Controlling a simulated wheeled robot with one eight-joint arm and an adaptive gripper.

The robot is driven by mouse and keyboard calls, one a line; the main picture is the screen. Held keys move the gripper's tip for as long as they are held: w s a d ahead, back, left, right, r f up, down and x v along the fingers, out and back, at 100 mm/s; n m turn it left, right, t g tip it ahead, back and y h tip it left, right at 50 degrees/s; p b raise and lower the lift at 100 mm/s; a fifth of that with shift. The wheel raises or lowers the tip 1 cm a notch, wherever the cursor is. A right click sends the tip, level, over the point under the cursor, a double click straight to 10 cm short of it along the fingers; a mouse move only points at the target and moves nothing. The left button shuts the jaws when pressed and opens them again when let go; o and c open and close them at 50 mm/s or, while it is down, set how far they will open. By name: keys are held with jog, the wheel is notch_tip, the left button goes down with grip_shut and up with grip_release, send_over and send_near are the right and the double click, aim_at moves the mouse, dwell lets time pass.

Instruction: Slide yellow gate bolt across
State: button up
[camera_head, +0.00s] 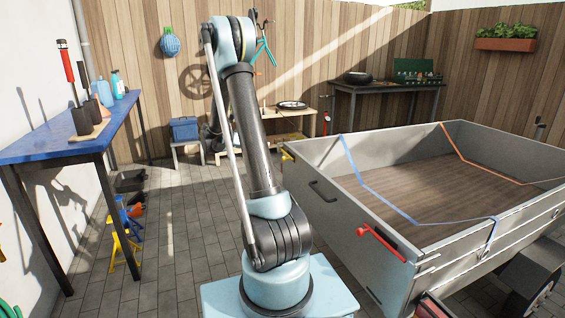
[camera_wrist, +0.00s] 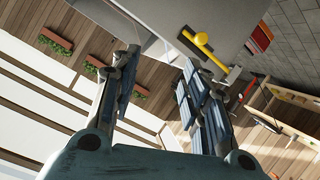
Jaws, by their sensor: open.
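The yellow gate bolt (camera_wrist: 215,57) shows in the wrist view as a yellow rod with a round knob, set against the trailer's grey panel (camera_wrist: 228,14) near a dark bracket. In the head view only a small yellow bit (camera_head: 287,154) shows at the trailer's far left corner. My gripper (camera_wrist: 158,80) is open, its two dark jointed fingers apart with nothing between them. The bolt's knob lies just beyond the right fingertip in the wrist view; I cannot tell the exact gap. In the head view my fingers are not clearly visible behind my arm.
The grey trailer (camera_head: 345,212) fills the right, with a red handle (camera_head: 380,243) and blue strap (camera_head: 375,192). A blue-topped table (camera_head: 50,140) stands at left, a bench (camera_head: 385,86) at the back. Paved floor (camera_head: 185,225) between table and trailer is open.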

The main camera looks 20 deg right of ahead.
jog(key=w+f+m+h, duration=0.2)
jog(key=w+f, duration=0.2)
jog(key=m+h, duration=0.2)
jog(key=m, duration=0.1)
send_near(284, 159)
jog(key=d, duration=0.3)
jog(key=w+d, duration=0.1)
jog(key=d, duration=0.3)
jog(key=w+d, duration=0.1)
jog(key=d, duration=0.2)
jog(key=shift+d+f, duration=0.15)
jog(key=shift+f, duration=0.2)
jog(key=shift+s, duration=0.1)
grip_shut()
